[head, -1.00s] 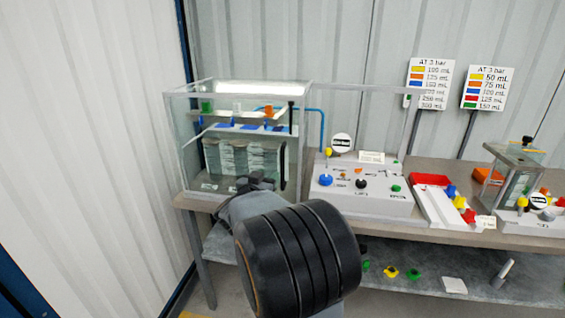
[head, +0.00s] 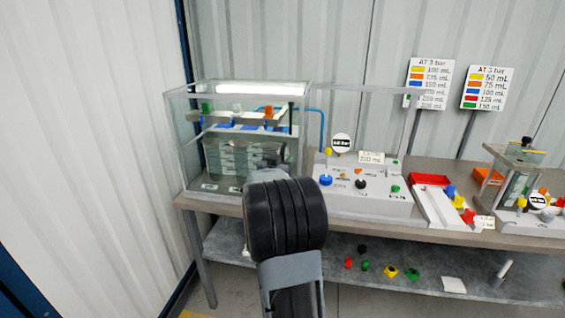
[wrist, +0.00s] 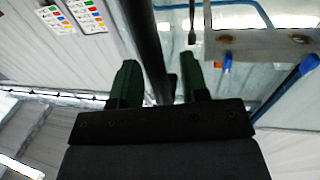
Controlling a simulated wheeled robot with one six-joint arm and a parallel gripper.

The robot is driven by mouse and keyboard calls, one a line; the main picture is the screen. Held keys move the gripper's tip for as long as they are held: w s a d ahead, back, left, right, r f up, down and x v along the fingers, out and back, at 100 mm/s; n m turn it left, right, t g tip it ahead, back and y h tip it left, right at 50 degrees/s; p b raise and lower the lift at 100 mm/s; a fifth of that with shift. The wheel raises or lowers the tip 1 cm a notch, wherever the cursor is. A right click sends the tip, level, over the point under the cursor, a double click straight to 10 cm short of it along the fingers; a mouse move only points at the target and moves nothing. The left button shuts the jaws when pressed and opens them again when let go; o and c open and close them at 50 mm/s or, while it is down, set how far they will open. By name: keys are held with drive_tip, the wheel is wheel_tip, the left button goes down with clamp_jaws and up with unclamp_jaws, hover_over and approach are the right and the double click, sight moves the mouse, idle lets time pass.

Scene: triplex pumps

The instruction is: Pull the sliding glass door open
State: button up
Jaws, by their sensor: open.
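The glass case (head: 190,165) stands on the left end of the bench, with clear panes and a lit top. In the wrist view a dark bar, which looks like the door handle (wrist: 146,45), runs down between my fingers. My gripper (wrist: 158,65) is open, with one green-dark finger on each side of that bar. Whether either finger touches it I cannot tell. In the head view my dark wrist covers the case's lower right front, and the handle is mostly hidden there. I cannot tell how far the door stands open.
A white control panel (head: 360,204) with coloured knobs stands right of the case. A red tray (head: 430,180) and a smaller glass unit (head: 515,180) are farther right. Several coloured parts lie on the lower shelf (head: 330,262). A corrugated wall (head: 90,150) closes the left side.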

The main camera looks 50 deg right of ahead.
drive_tip(key=shift+c, duration=0.4)
clamp_jaws()
